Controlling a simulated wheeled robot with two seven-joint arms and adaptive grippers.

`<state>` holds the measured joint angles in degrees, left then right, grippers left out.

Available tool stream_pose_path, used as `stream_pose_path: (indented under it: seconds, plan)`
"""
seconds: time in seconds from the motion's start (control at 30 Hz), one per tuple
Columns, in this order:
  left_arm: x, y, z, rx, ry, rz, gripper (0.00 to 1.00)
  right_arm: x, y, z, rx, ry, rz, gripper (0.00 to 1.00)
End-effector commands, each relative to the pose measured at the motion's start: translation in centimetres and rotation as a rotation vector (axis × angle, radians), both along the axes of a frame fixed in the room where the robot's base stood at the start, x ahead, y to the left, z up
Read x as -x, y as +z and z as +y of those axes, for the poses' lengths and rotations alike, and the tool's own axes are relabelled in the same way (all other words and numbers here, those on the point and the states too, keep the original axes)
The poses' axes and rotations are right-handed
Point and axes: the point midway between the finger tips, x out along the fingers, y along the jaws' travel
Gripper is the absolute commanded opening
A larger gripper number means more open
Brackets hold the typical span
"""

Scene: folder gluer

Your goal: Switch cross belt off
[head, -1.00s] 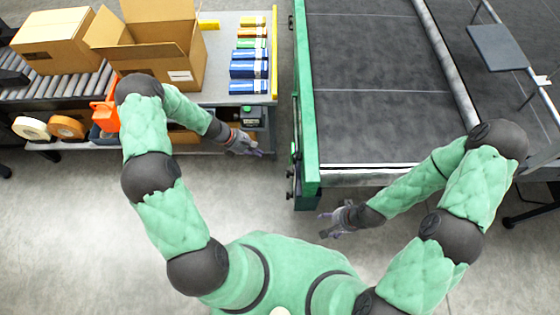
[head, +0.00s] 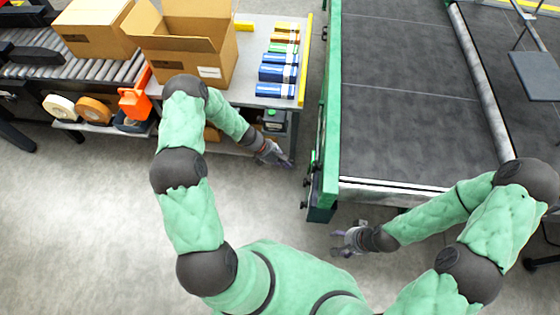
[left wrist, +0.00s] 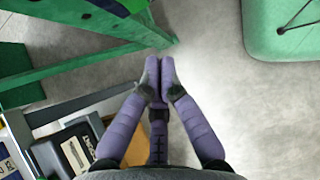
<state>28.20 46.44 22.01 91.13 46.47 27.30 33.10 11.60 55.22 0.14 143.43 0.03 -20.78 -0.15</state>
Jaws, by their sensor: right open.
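The belt machine (head: 400,120) has a wide dark belt and a green side frame (head: 328,110). Small dark knobs (head: 305,205) stick out at the near left end of that frame; I cannot tell which one is the cross belt switch. My left gripper (head: 284,162) is left of the frame end, apart from it. In the left wrist view its fingertips (left wrist: 159,65) are together with nothing between them, over the floor near green frame bars. My right gripper (head: 343,243) is open and empty, low in front of the machine's near end.
A roller conveyor (head: 70,65) carries a closed carton (head: 95,25). Tape rolls (head: 93,110) sit below. A narrow floor gap separates table and machine; floor at left is clear.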

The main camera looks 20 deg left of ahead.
Motion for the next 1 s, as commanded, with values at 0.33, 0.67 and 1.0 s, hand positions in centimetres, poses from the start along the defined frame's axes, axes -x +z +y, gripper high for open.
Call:
stream_pose_path:
  seconds: [0.33,0.67,1.0]
  plan:
    - [-1.3,-3.6,-4.3,-0.002,-0.003,-0.002,0.00,0.0,-2.4,0.0,0.000,0.000,0.000,0.68]
    - [-1.8,-3.7,-6.2,-0.001,0.001,0.000,0.00,0.0,-3.0,0.0,0.000,0.000,0.000,0.68]
    - [-1.9,-3.7,-6.3,-0.001,0.000,-0.001,0.00,0.0,-3.0,0.0,0.000,0.000,0.000,0.68]
